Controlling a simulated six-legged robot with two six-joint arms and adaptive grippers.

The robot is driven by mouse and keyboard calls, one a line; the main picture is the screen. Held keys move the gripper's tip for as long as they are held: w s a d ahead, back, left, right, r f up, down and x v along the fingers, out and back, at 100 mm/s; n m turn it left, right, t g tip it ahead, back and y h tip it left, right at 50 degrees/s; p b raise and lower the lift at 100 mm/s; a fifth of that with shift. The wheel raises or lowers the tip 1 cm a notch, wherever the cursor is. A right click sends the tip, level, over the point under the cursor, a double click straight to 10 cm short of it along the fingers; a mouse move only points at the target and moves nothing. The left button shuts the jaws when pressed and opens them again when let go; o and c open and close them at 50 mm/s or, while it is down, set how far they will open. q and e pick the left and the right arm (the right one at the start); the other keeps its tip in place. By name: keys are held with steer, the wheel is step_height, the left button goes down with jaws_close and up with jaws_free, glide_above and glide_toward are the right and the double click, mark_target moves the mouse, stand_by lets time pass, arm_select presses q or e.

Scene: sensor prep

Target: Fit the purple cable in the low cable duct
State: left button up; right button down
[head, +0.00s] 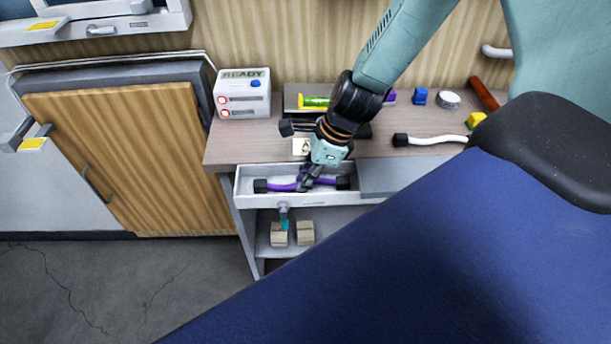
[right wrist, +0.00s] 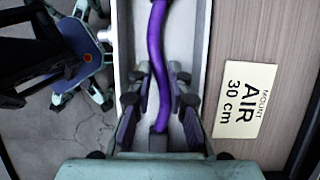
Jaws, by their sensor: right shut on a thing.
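My left gripper is not in view.
A white READY box (head: 243,93) stands at the desk's back left. A white cable (head: 435,141) with a black end lies right of my arm. Wooden blocks (head: 305,232) sit on the shelf below.

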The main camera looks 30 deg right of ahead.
steer(key=shift+f, duration=0.15)
steer(key=c, duration=0.8)
jaws_free()
steer(key=shift+o, duration=0.2)
steer(key=shift+r+p, duration=3.6)
steer(key=shift+p, duration=0.05)
steer(key=shift+f, duration=0.1)
steer(key=shift+s, duration=0.1)
